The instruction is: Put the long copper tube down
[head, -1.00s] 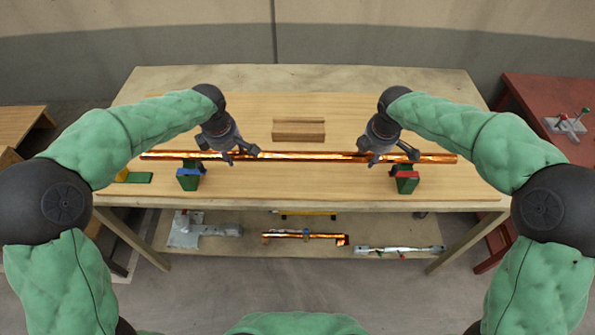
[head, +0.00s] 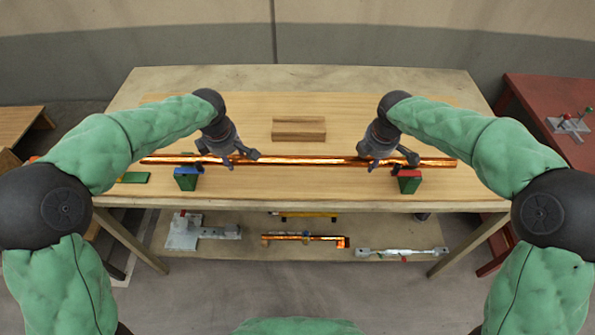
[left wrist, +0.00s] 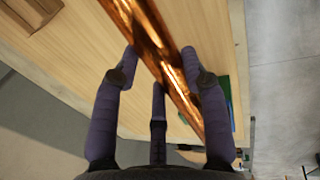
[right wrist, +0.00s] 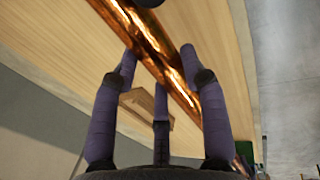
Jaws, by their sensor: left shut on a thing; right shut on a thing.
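The long copper tube (head: 300,160) runs left to right across the wooden table, roughly level. My left gripper (head: 229,160) is shut on it left of its middle, and my right gripper (head: 388,160) is shut on it right of its middle. In the left wrist view the tube (left wrist: 176,78) passes between the fingers, as does the tube (right wrist: 150,45) in the right wrist view. A blue-topped green block (head: 187,179) and a red-topped green block (head: 409,182) stand just in front of the tube's line. I cannot tell whether the tube touches the table.
A grooved wooden block (head: 299,129) stands behind the tube. A flat green piece (head: 134,178) lies at the table's left. The lower shelf (head: 270,250) holds several metal parts and a short copper assembly (head: 303,239). A red table (head: 545,105) stands at right.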

